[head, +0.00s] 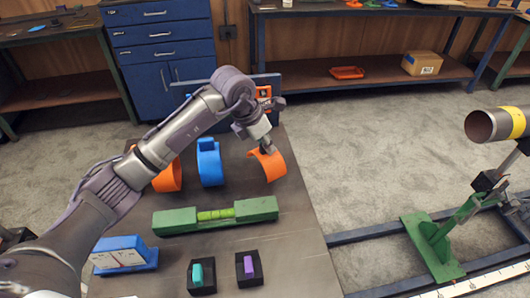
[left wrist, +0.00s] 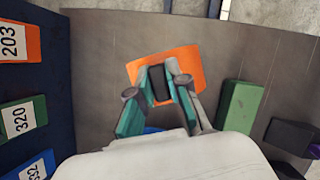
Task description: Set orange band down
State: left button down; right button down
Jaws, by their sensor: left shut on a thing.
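My left gripper (head: 266,150) is shut on the top edge of an orange band (head: 273,170), a curved open piece near the table's right edge. In the left wrist view the gripper's fingers (left wrist: 164,74) pinch the orange band (left wrist: 188,62), with dark table around it. Whether the band touches the table I cannot tell. A second orange band (head: 170,178) stands to the left, partly hidden by my arm. A blue band (head: 210,166) stands between the two orange ones. My right gripper is not in view.
The dark table (head: 305,240) also holds a green level (head: 180,219), a blue gauge box (head: 124,255), and black blocks with teal (head: 198,274) and purple (head: 249,264) inserts. A panel with numbered labels (left wrist: 16,120) stands at the table's back. A pipe (head: 495,124) is at right.

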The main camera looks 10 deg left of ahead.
aim_at(264, 153)
pick_arm(q)
notch_tip(264, 153, down, 4)
jog(key=shift+a+r+p, duration=0.1)
jog(key=shift+r+p, duration=0.05)
jog(key=shift+p, duration=0.25)
jog(key=shift+f, duration=0.25)
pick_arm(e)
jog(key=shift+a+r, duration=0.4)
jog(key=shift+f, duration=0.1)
pick_arm(q)
jog(key=c, duration=1.1)
grip_release()
jog(key=shift+f, duration=0.15)
jog(key=shift+c, duration=0.2)
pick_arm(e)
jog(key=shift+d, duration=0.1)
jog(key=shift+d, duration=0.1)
